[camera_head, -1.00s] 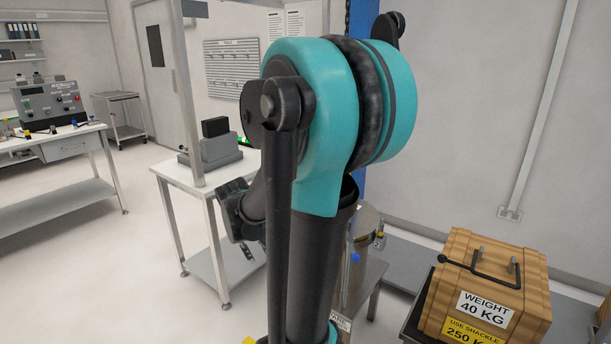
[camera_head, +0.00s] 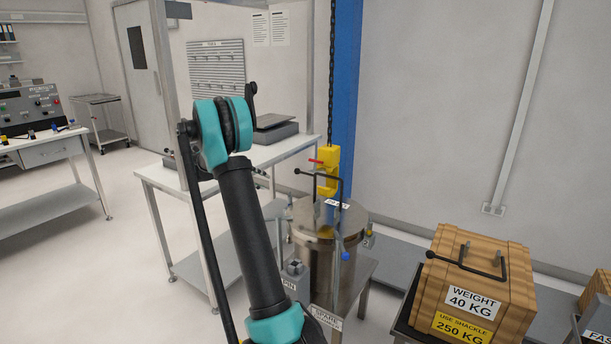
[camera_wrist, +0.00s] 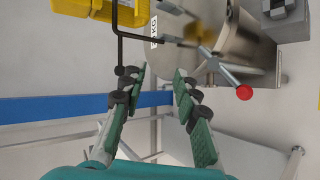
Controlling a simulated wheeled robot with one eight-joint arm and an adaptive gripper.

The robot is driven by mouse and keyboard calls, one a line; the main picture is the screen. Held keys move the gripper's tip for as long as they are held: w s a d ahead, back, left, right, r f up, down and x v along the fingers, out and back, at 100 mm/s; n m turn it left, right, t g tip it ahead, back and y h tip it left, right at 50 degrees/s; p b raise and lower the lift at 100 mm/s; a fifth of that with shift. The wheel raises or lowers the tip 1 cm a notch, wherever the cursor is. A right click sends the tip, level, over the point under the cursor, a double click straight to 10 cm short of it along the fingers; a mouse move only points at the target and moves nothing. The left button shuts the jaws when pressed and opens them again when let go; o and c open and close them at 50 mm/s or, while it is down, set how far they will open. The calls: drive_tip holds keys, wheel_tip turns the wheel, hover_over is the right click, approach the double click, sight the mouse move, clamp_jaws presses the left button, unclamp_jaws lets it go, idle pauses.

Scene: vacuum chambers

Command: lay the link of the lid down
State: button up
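The lid (camera_head: 348,222) lies on top of a steel chamber (camera_head: 322,262) in the head view. Its black bent link (camera_head: 341,192) stands up from the lid, in front of the yellow hoist block (camera_head: 331,156). I cannot tell if the link touches the block's hook. In the wrist view the link (camera_wrist: 119,48) runs down beside the yellow block (camera_wrist: 85,8), its dark end close to the left fingertip. My gripper (camera_wrist: 159,76) is open, with nothing between its green-padded fingers. In the head view my gripper is hidden.
A wooden crate (camera_head: 484,276) marked 40 KG stands at right. A blue column (camera_head: 347,80) and hanging chain (camera_head: 332,60) rise behind the chamber. A white table (camera_head: 160,178) is at left. A red-knobbed lever (camera_wrist: 243,92) shows right of my fingers.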

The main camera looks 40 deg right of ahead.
drive_tip(key=w+d+m+g+h, duration=0.2)
drive_tip(key=w+d+g+h, duration=0.1)
drive_tip(key=w+d, duration=0.35)
drive_tip(key=g, duration=0.1)
approach(304, 173)
drive_tip(key=x, duration=1)
drive_tip(key=shift+s+d+f, duration=0.1)
drive_tip(key=shift+s+d, duration=0.05)
drive_tip(key=shift+d, duration=0.2)
drive_tip(key=shift+c, duration=0.6)
clamp_jaws()
